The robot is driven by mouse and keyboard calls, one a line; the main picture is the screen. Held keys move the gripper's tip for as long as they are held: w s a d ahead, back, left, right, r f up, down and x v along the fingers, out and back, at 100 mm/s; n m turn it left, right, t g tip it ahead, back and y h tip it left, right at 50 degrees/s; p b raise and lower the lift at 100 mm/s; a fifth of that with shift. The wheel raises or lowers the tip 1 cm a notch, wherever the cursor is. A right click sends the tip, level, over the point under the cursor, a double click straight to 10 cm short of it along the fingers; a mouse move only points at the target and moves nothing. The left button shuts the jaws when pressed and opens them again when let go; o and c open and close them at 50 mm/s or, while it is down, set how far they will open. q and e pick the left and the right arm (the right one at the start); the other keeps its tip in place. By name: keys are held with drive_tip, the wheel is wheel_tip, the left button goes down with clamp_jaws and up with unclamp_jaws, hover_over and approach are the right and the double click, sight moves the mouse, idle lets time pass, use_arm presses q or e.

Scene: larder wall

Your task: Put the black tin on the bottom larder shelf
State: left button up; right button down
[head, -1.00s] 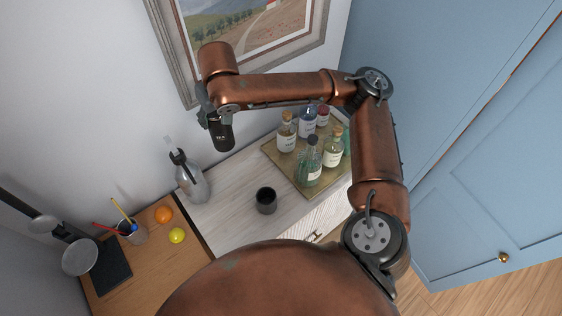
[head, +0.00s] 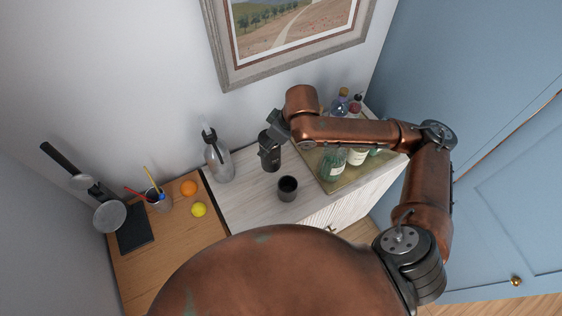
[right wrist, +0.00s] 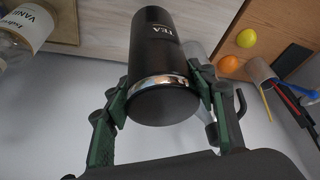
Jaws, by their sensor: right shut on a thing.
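The black tin (head: 268,152), lettered TEA, is in my right gripper (head: 274,132), between the siphon and the bottle tray in the head view. In the right wrist view the tin (right wrist: 160,70) shows a silver band near its close end. The green-black fingers of the right gripper (right wrist: 163,92) are shut on its sides. I cannot tell whether the tin touches the sideboard top below it. My left gripper is not in view. No larder shelf shows in these frames.
A dark cup (head: 287,188) stands on the pale sideboard (head: 240,205), near a glass siphon (head: 219,162) and a tray of bottles (head: 345,183). An orange (head: 188,188), a lemon (head: 198,210) and a pen pot (head: 158,201) are left. Blue doors (head: 500,190) stand right.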

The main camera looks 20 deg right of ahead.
sight(272, 164)
wheel_tip(272, 164, down, 13)
drive_tip(key=shift+r, duration=0.1)
idle(0.4)
drive_tip(key=c, duration=0.9)
unclamp_jaws()
drive_tip(key=shift+o, duration=0.2)
